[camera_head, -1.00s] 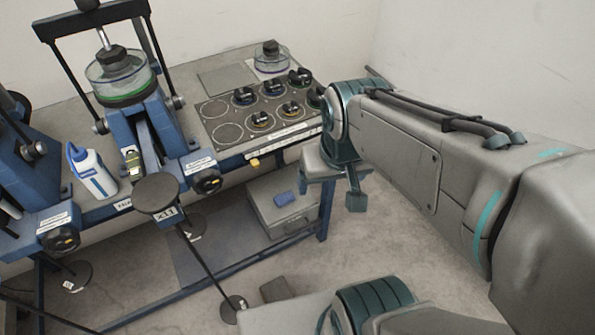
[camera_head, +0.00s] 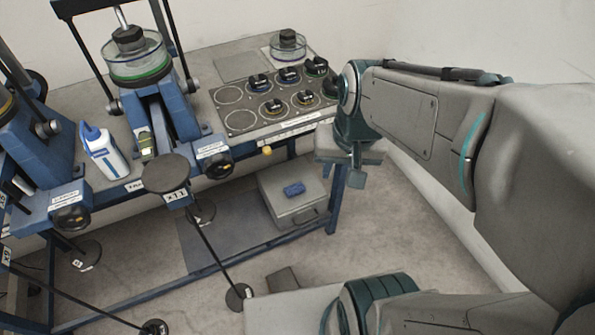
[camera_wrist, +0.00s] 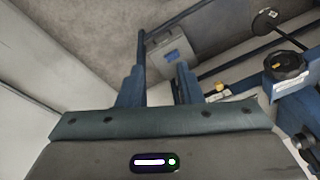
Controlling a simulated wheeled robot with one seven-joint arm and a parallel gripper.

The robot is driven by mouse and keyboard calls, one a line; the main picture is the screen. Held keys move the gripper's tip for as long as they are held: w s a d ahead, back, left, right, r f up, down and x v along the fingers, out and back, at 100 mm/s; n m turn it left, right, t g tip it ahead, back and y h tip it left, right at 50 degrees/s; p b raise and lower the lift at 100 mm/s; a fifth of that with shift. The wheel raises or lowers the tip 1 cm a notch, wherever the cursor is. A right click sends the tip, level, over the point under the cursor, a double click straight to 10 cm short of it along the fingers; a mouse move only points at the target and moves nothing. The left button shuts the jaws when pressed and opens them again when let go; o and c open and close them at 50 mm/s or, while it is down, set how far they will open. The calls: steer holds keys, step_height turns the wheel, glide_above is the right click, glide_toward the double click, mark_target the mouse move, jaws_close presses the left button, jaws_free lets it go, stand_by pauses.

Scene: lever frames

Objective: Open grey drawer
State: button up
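A round yellow knob (camera_head: 267,151) sticks out below the labelled front edge (camera_head: 288,134) of the grey panel that carries the weights. The knob also shows in the wrist view (camera_wrist: 220,87), right of my fingers. I take this as the grey drawer's handle, but the drawer's own face is hard to make out and it looks shut. My gripper (camera_head: 357,170) is right of the knob, beside the table's right end, apart from it. In the wrist view my two fingers (camera_wrist: 158,86) are spread with nothing between them.
A grey case (camera_head: 297,211) with a blue object (camera_head: 294,189) on top sits on the lower shelf. A blue table leg (camera_head: 335,205) stands below my gripper. A black knob (camera_head: 219,163) and a round black plate (camera_head: 166,174) project at the table front. Floor at right is clear.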

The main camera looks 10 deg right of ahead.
steer(key=w+d+f+m+g+y+b, duration=0.1)
steer(key=w+f+m+y+b, duration=0.35)
steer(key=f, duration=0.55)
steer(key=w+d+f+m+g+y+b, duration=0.1)
steer(key=w+d+f+m+b, duration=0.1)
steer(key=w+f+m+b, duration=0.5)
steer(key=w+d+f+m+g+y+b, duration=0.15)
steer(key=w+f+m, duration=0.5)
steer(key=f, duration=0.65)
steer(key=w+d+f+m+t+y+b, duration=0.1)
steer(key=d+f+m+y+b, duration=0.15)
steer(key=f+m, duration=0.45)
steer(key=w+d+f+m+t+y+b, duration=0.1)
steer(key=f+m+t+y+b, duration=0.2)
steer(key=f, duration=0.8)
steer(key=m+t+y+b, duration=0.1)
steer(key=m+t+b, duration=0.4)
steer(key=m+b, duration=0.6)
glide_toward(307, 221)
steer(key=w+a, duration=0.1)
steer(key=a, duration=0.1)
steer(key=w+a+f+m+p, duration=0.1)
steer(key=w+a, duration=0.1)
steer(key=a, duration=0.1)
steer(key=w+a+f+m, duration=0.1)
steer(key=w+a, duration=0.1)
steer(key=a, duration=0.1)
steer(key=shift+w+a+f+p, duration=0.1)
steer(key=shift+a+f+p, duration=0.1)
steer(key=shift+p, duration=0.15)
